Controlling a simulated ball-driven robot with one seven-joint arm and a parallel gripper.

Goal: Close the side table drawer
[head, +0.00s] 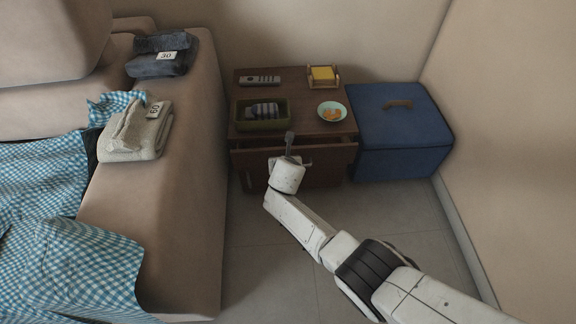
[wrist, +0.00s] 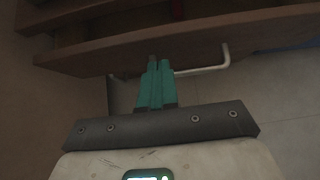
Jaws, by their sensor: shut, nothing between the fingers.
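The brown wooden side table (head: 296,92) stands between the sofa and the blue box in the head view. Its drawer (head: 330,154) is pulled partly out toward me. In the wrist view the drawer's front panel (wrist: 190,38) runs across the upper part, with a pale metal bar handle (wrist: 222,62) on it. My gripper (head: 289,138) is at the drawer front, left of its middle. In the wrist view its teal fingers (wrist: 157,62) are shut and empty beside the handle, close to the panel. I cannot tell whether they touch it.
On the tabletop are a remote (head: 259,80), a green tray (head: 262,124), a bowl (head: 332,111) and a yellow block in a holder (head: 323,75). A blue lidded box (head: 400,130) stands right. The sofa (head: 185,210) stands left. The floor in front is clear.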

